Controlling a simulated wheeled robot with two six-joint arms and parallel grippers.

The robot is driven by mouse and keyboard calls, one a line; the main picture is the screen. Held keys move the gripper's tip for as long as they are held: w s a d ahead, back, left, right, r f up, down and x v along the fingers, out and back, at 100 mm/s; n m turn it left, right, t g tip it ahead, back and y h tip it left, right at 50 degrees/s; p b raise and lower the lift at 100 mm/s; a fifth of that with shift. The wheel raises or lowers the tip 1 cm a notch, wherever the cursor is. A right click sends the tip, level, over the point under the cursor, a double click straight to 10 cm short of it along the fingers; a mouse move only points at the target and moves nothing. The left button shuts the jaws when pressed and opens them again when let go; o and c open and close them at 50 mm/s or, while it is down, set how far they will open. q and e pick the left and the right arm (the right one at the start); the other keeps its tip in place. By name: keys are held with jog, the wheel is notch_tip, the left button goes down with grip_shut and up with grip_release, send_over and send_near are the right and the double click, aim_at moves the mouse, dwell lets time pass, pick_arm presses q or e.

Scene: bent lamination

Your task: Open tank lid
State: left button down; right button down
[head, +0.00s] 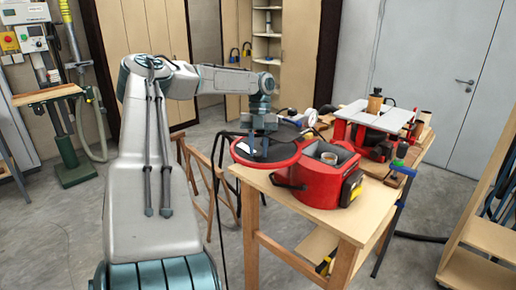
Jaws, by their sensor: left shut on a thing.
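A red tank (310,186) stands on the wooden workbench. Its top is open, and a light round part shows inside the dark opening. The round lid (239,158), with a red rim and a dark face, is swung out to the left of the opening, roughly level. My left arm comes in from the left, and its gripper (258,155) points down at the lid and is shut on it. The fingertips are small and dark against the lid, so the exact grip is hard to see. My right gripper is not in view.
The wooden workbench (300,216) has bare top at its front. Behind the tank stands a red machine with a pale table (375,117). Blue clamps (402,166) grip the bench's right edge. A wooden shelf (480,235) stands at right.

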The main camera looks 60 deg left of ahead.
pick_arm(q)
jog(key=c, duration=1.1)
grip_release()
jog(key=shift+b+v, duration=1.4)
jog(key=shift+v, duration=3.95)
jog(key=shift+w, duration=0.1)
